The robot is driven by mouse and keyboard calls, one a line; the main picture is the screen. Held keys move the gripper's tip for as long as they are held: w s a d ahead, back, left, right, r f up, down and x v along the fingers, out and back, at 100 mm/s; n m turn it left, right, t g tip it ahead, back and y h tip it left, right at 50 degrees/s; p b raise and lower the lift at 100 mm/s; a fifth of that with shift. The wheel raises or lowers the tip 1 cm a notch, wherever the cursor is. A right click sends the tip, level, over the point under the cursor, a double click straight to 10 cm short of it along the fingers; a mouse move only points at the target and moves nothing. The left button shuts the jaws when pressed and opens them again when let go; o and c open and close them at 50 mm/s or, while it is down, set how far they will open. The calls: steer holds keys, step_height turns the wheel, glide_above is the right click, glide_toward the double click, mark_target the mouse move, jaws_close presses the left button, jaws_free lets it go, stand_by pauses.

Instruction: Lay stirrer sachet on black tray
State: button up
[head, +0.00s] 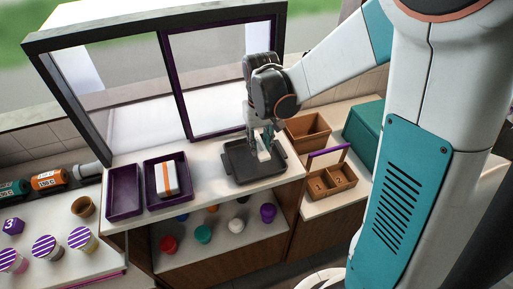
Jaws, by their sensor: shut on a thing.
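The black tray (240,176) lies on the white counter right of the middle of the head view. My gripper (262,142) points down over the tray's right half. It is shut on a small white piece, which I take to be the stirrer sachet (264,155). The sachet hangs upright between the fingers, over the tray. I cannot tell whether its lower end touches the tray floor. The fingers cover part of the sachet.
Two purple trays (124,206) stand left of the black tray; one holds a white packet with an orange band (159,180). A brown box (306,134), a divided caddy (331,186) and a teal box (367,135) stand right. A framed window (180,85) rises behind.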

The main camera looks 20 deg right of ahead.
mark_target(260, 153)
steer(key=shift+f+b, duration=0.3)
steer(key=shift+f, duration=2.2)
steer(key=shift+f, duration=0.1)
steer(key=o, duration=0.7)
